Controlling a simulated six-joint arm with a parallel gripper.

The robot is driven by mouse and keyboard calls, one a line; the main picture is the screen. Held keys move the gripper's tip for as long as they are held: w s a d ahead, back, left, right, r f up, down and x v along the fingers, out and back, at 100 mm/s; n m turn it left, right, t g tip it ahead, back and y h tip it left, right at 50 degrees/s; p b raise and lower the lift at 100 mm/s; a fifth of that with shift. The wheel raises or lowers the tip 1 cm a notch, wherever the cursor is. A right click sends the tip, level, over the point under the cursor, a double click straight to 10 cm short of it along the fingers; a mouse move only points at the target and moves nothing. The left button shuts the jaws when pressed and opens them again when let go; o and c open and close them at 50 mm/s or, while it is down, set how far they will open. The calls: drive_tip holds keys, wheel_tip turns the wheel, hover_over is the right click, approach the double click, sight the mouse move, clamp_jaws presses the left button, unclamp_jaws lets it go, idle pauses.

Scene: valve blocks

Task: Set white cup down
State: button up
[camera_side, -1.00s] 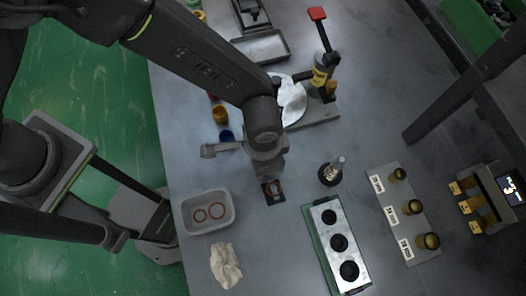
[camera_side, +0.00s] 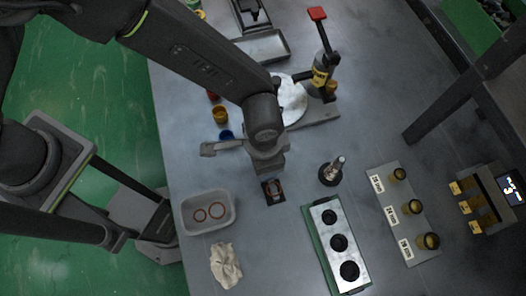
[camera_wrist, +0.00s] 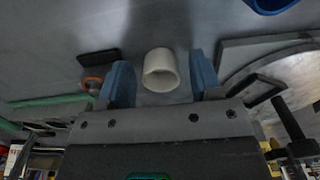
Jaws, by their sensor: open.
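The white cup (camera_wrist: 160,72) shows in the wrist view between the two blue fingers of my gripper (camera_wrist: 162,78). The fingers are open, with a narrow gap visible on each side of the cup. The grey tabletop shows behind the cup. I cannot tell whether the cup's base touches the tabletop. In the side view the cup and fingertips are hidden under my wrist, above the small dark block (camera_side: 273,192).
A grey tray with red rings (camera_side: 208,228) and a crumpled cloth (camera_side: 226,266) lie at left. A dark round stand with a pin (camera_side: 331,173) and a three-hole plate (camera_side: 338,243) are at right. A round plate (camera_side: 291,100) and a blue cup (camera_side: 226,136) are near my wrist.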

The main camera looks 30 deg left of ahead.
wheel_tip(320, 180, up, 12)
drive_tip(key=shift+f, duration=0.25)
drive_tip(key=w+a+r+n+t+h, duration=0.1)
drive_tip(key=w+a+r+n, duration=0.1)
drive_tip(key=a+r, duration=0.5)
drive_tip(key=w+a+r+n+t, duration=0.1)
drive_tip(key=w+a+r+n, duration=0.15)
drive_tip(key=a+r, duration=0.55)
drive_tip(key=s+a+r+n+t, duration=0.2)
drive_tip(key=s+a, duration=0.1)
drive_tip(key=a, duration=0.9)
drive_tip(key=s+a, duration=0.1)
drive_tip(key=a, duration=0.1)
drive_tip(key=s+a+n+t, duration=0.1)
drive_tip(key=s+a, duration=0.1)
drive_tip(key=s+a+n+y, duration=0.1)
drive_tip(key=s+a, duration=0.1)
drive_tip(key=shift+a+r+t, duration=0.1)
drive_tip(key=shift+a+t, duration=0.05)
drive_tip(key=shift+t, duration=0.15)
drive_tip(key=shift+o, duration=0.5)
drive_tip(key=shift+s+a+n, duration=0.15)
drive_tip(key=shift+s+n, duration=0.05)
drive_tip(key=shift+n, duration=0.05)
